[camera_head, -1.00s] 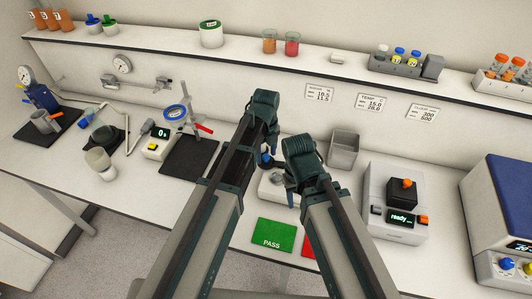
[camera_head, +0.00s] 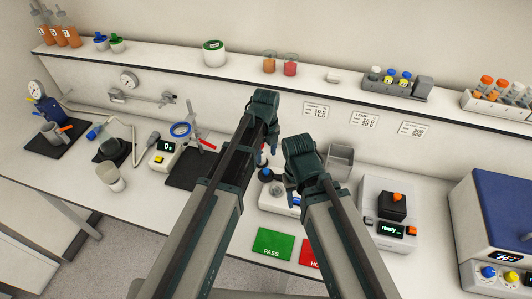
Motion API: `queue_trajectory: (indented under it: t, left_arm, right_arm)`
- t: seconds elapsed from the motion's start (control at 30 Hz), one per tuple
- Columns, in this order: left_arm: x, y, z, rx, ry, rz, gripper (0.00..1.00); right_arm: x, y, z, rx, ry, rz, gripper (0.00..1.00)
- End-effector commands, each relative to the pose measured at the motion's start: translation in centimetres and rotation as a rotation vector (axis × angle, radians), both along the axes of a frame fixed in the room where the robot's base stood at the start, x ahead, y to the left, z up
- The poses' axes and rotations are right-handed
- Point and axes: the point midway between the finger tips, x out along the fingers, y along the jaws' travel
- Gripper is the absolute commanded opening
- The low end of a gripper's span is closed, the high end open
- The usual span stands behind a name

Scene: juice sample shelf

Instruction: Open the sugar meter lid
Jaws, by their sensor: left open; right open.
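A low white device (camera_head: 271,195) stands on the bench between my two forearms, partly hidden by them. A dark round part with a blue top shows at its back, and a blue button at its right. It looks like the sugar meter, but I cannot read a label on it, and I cannot make out its lid's state. My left gripper (camera_head: 266,152) hangs above and behind this device, largely hidden by its own wrist. My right gripper (camera_head: 292,194) points down over the device's right side. Both are open, and I see nothing held.
A green PASS mat (camera_head: 272,243) and a red mat (camera_head: 309,254) lie in front. A grey bin (camera_head: 340,162) stands behind my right wrist. A white "ready" device (camera_head: 390,214) with an orange-knobbed dark top is at right, and a black mat (camera_head: 190,168) at left.

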Motion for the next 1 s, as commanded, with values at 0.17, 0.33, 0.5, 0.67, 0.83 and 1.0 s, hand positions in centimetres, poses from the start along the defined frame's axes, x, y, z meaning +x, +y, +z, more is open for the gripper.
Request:
queue_trajectory:
  t: [0.17, 0.33, 0.5, 0.67, 0.83, 1.0]
  left_arm:
    - [0.0, 0.0, 3.6, 0.000, 0.000, 0.000, 0.62]
    - [0.0, 0.0, 5.4, 0.000, 0.000, 0.000, 0.62]
    - [0.0, 0.0, 5.8, 0.000, 0.000, 0.000, 0.62]
    - [0.0, 0.0, 5.7, 0.000, 0.000, 0.000, 0.62]
    - [0.0, 0.0, 5.7, 0.000, 0.000, 0.000, 0.62]
    - [-0.1, 0.1, 5.7, 0.000, 0.000, 0.010, 0.62]
  right_arm:
    - [0.0, 0.0, 3.6, 0.000, 0.001, 0.001, 0.50]
    - [0.0, 0.0, 5.4, -0.001, 0.002, 0.003, 0.50]
    - [-0.1, 0.0, 5.8, -0.001, 0.002, 0.004, 0.50]
    - [-0.1, 0.0, 5.7, -0.001, 0.002, 0.004, 0.50]
    - [-0.1, 0.0, 5.7, -0.001, 0.002, 0.004, 0.50]
    - [-0.1, 0.0, 5.7, -0.001, 0.002, 0.004, 0.50]
